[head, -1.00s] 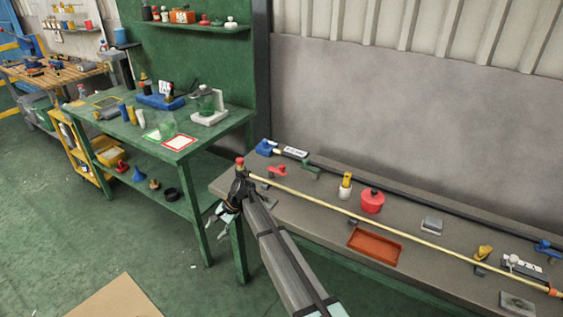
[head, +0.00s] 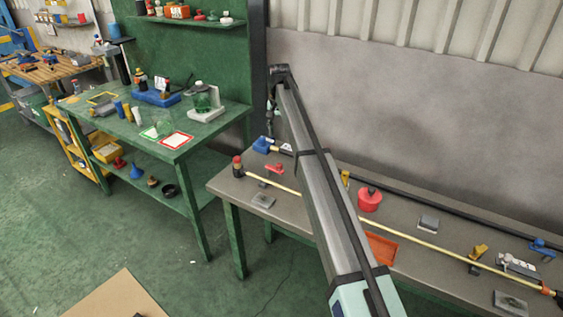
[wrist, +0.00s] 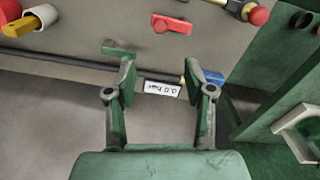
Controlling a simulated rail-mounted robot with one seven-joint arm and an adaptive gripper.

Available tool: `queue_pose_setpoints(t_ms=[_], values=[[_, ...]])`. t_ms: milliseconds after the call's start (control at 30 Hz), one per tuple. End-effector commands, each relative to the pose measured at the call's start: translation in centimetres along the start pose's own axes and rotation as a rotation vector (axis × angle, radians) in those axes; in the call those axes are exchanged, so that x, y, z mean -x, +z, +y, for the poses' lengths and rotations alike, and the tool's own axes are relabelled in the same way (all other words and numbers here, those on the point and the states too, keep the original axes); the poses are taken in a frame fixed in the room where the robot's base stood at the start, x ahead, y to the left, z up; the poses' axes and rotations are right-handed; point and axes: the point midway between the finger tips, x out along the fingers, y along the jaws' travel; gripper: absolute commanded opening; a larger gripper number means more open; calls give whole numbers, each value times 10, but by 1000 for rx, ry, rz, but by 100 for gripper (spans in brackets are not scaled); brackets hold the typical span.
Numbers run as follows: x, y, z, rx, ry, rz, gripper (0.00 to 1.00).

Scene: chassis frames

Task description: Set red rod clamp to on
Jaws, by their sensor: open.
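The red rod clamp (head: 275,168) is a small red piece with a lever-like top, near the left end of the grey bench. In the wrist view the red clamp (wrist: 172,24) lies near the top, beyond my fingertips and apart from them. Its exact setting is too small to tell. My gripper (wrist: 162,72) is open and empty, its green fingers spread above the bench and a white label (wrist: 162,89) showing between them. In the head view my gripper (head: 271,108) is raised near the wall, mostly edge-on.
A thin yellow rod (head: 420,243) runs along the bench, with a dark rod behind it. A blue clamp (head: 262,144), a red pot (head: 369,200) and an orange tray (head: 382,248) are nearby. The green workbench (head: 228,116) stands to the left.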

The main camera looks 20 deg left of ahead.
Motion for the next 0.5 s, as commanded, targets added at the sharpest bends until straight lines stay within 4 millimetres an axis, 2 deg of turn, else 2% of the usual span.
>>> queue_pose_setpoints(t_ms=[500], values=[[-99,1,0,0,-1,-2,53]])
